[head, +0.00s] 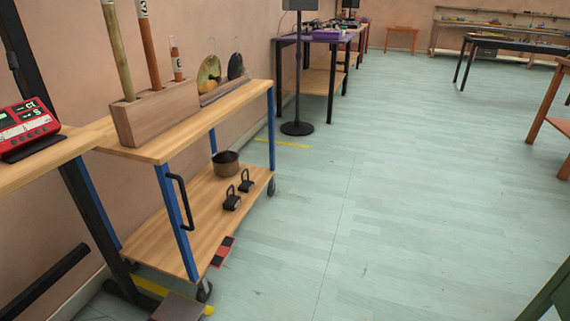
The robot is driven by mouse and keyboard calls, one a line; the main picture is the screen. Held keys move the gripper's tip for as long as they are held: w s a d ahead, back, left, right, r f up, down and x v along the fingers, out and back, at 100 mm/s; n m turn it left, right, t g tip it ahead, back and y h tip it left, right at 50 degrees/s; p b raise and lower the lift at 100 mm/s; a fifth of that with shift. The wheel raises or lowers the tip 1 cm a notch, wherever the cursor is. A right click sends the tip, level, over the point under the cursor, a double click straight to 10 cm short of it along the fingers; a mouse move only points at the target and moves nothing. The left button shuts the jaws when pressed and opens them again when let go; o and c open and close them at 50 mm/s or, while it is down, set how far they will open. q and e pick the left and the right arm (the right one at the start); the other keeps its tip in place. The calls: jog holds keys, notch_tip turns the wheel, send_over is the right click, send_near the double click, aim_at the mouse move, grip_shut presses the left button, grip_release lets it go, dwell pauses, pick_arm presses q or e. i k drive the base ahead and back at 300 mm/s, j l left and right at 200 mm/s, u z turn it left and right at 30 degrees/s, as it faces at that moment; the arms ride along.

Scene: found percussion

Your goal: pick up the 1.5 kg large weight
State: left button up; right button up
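Two black weights with loop handles stand on the lower shelf (185,235) of a wooden cart with blue posts. The nearer weight (232,201) is by the shelf's front edge. The other weight (246,182) is just behind it and a little to the right. The nearer one looks slightly bigger, but I cannot tell for sure which is the large 1.5 kg weight. Both stand upright, apart from each other, with nothing on them. Neither of my grippers is in view.
A black handle (181,202) is on the cart's near end. A red device (27,127) sits at left. The floor (370,210) right of the cart is clear.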

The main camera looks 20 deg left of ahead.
aim_at(233, 201)
jog(key=i+l+u, duration=0.15)
jog(key=i, duration=1.25)
jog(key=i+u, duration=0.8)
jog(key=u, duration=0.15)
jog(key=i+u, duration=0.2)
jog(key=u, duration=0.2)
jog(key=i+u, duration=0.15)
jog(key=u, duration=0.25)
jog(key=i+u, duration=0.2)
jog(key=u, duration=0.2)
jog(key=i+l+u, duration=0.1)
jog(key=u, duration=0.3)
jog(key=l, duration=0.1)
